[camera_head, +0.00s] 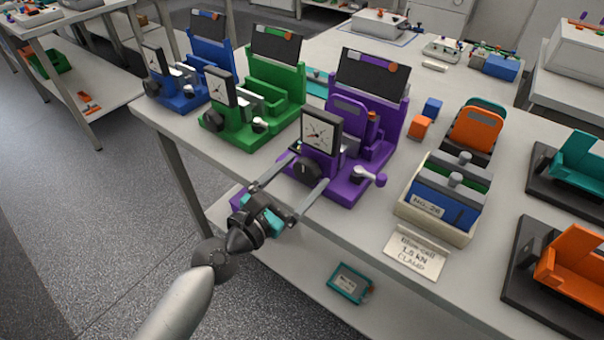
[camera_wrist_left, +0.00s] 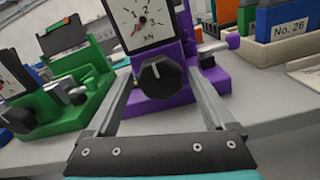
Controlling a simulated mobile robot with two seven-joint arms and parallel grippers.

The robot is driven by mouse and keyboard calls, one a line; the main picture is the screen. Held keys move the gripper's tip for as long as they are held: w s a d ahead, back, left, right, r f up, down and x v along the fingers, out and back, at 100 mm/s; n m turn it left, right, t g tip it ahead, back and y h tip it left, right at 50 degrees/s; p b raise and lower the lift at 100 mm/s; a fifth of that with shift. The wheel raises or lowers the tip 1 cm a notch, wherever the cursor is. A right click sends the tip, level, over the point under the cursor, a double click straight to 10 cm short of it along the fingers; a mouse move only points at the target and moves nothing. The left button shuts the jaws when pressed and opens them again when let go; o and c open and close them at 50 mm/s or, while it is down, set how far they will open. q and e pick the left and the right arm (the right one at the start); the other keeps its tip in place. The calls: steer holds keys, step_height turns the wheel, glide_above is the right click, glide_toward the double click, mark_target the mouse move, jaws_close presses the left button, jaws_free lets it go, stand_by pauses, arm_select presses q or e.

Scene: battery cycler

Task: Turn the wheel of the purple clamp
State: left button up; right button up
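The purple clamp (camera_head: 385,137) stands near the front edge of the table, with a square dial on its front. Its black round wheel (camera_head: 306,171) sits below the dial and also shows in the wrist view (camera_wrist_left: 160,77), with a white pointer mark. My left gripper (camera_head: 308,172) is open in front of the clamp. In the wrist view its two fingers (camera_wrist_left: 160,75) lie on either side of the wheel, with a gap showing on both sides. I cannot tell whether the tips reach fully alongside the wheel. My right gripper is in neither view.
A green clamp (camera_head: 275,84) and a blue clamp (camera_head: 210,55) stand to the left. A small lever with a purple knob (camera_head: 380,180) sticks out right of the wheel. A "No. 26" cell holder (camera_head: 436,210) and a label card (camera_head: 415,254) are at the right.

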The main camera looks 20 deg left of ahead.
arm_select(q)
steer(key=c, duration=1.1)
steer(key=shift+c, duration=0.2)
